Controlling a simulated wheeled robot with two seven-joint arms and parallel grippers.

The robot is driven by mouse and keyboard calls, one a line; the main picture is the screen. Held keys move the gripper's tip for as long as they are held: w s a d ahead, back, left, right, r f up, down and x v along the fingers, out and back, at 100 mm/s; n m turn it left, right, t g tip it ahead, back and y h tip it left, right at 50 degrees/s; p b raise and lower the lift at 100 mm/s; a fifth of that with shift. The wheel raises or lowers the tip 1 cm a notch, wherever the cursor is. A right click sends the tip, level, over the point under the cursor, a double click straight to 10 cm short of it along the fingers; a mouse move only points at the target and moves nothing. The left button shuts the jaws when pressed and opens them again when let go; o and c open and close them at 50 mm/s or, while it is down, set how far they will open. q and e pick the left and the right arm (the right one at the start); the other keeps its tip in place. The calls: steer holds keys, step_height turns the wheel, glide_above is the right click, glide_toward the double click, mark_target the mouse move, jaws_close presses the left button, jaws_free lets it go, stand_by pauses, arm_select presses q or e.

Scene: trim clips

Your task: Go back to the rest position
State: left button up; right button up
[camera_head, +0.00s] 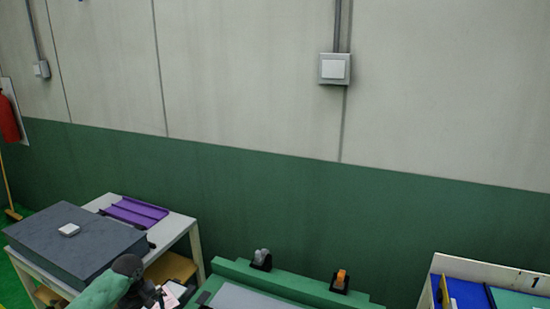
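Part of what looks like my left arm, a green link with a dark joint, comes in at the bottom left in front of the grey box. I cannot make out a gripper on it. My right arm and gripper are not in view. A green fixture (290,283) at the bottom centre carries two small black holders. The left holder has a grey piece (262,255) in it and the right one an orange piece (341,278). The fixture's near part is cut off by the frame's lower edge.
A white table (178,229) at the left bears a dark grey box (75,248) with a small white block (69,229) on top, and a purple tray (135,211). A blue-lined station (466,293) marked "1" stands at the bottom right. A green and grey wall closes the back.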

arm_select(q)
steer(key=s+d+f+m+t+h, duration=0.1)
steer(key=s+d+f+m, duration=0.25)
steer(key=s+d, duration=0.55)
steer(key=s+d+f+m+t, duration=0.1)
steer(key=s+d+f+m, duration=0.25)
steer(key=s+d, duration=0.55)
steer(key=shift+s+d+r+m+t, duration=0.45)
steer(key=shift+s+r+m, duration=0.55)
steer(key=shift+s, duration=3.5)
steer(key=shift+s+d+r+m+t, duration=0.25)
steer(key=shift+s+d+r+m, duration=0.7)
steer(key=shift+s, duration=3.5)
step_height(320, 180, down, 26)
steer(key=w+g+b, duration=0.1)
steer(key=w, duration=0.1)
steer(key=s+f, duration=0.4)
steer(key=f, duration=0.8)
steer(key=s+d+f+b, duration=0.1)
steer(key=s+f, duration=0.3)
steer(key=f, duration=0.8)
steer(key=shift+g+y, duration=0.3)
steer(key=shift+g, duration=0.1)
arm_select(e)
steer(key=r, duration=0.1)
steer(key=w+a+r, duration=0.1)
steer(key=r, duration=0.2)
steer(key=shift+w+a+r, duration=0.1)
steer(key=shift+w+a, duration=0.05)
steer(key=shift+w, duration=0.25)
